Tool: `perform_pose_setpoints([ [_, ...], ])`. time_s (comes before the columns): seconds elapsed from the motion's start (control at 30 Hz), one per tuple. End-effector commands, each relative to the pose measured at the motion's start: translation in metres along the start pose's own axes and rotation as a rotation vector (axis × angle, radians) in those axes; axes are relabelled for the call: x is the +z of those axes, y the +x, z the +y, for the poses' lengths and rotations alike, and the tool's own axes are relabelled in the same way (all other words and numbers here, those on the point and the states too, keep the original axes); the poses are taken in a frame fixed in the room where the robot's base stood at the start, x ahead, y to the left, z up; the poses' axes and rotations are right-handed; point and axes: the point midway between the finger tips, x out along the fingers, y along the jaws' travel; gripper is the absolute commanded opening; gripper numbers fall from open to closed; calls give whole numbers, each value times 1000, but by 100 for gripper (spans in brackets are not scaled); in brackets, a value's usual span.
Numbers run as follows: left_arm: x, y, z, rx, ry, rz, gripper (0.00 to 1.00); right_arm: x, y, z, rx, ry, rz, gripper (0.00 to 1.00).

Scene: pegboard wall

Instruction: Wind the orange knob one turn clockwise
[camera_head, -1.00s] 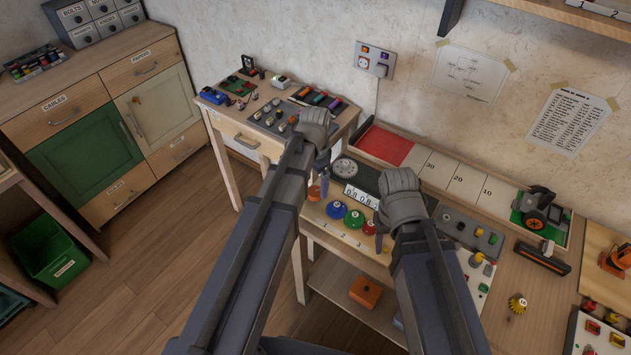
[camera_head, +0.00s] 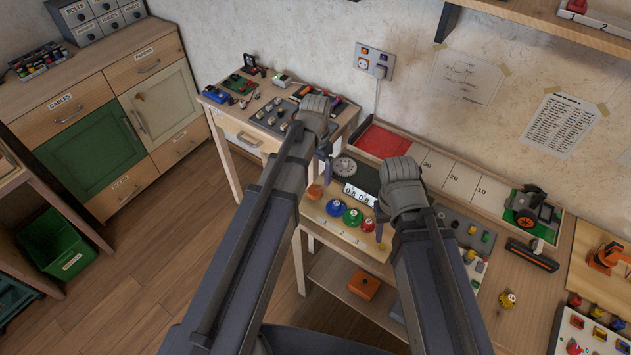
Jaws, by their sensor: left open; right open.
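The orange knob (camera_head: 315,192) sits at the left end of a row of round knobs on the light wooden panel (camera_head: 345,235) of the middle bench. It shows in full, but its turn angle is too small to read. My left gripper (camera_head: 326,168) is open, above and slightly right of the orange knob in the picture, and looks clear of it. My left wrist hides part of its jaws. My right gripper (camera_head: 381,230) is open near the right end of the knob row, its jaws partly hidden by my wrist. Neither gripper holds anything.
A counter display (camera_head: 359,195) and a dial (camera_head: 344,166) lie behind. An orange box (camera_head: 364,284) sits on the shelf below.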

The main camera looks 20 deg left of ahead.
Motion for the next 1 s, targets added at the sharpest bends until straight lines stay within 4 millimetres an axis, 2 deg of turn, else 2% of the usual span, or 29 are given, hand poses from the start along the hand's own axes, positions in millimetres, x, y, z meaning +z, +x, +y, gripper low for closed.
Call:
perform_pose_setpoints([
  [0.1,1,0,0,0,-209,0,89,0,0,0,0,0,0,50],
  [0.3,2,0,0,0,-423,0,89,0,0,0,0,0,0,50],
  [0.67,2,7,0,0,-454,0,89,0,7,-1,0,0,0,50],
  [1.0,2,43,0,0,-452,0,89,-2,43,-4,0,0,0,50],
])
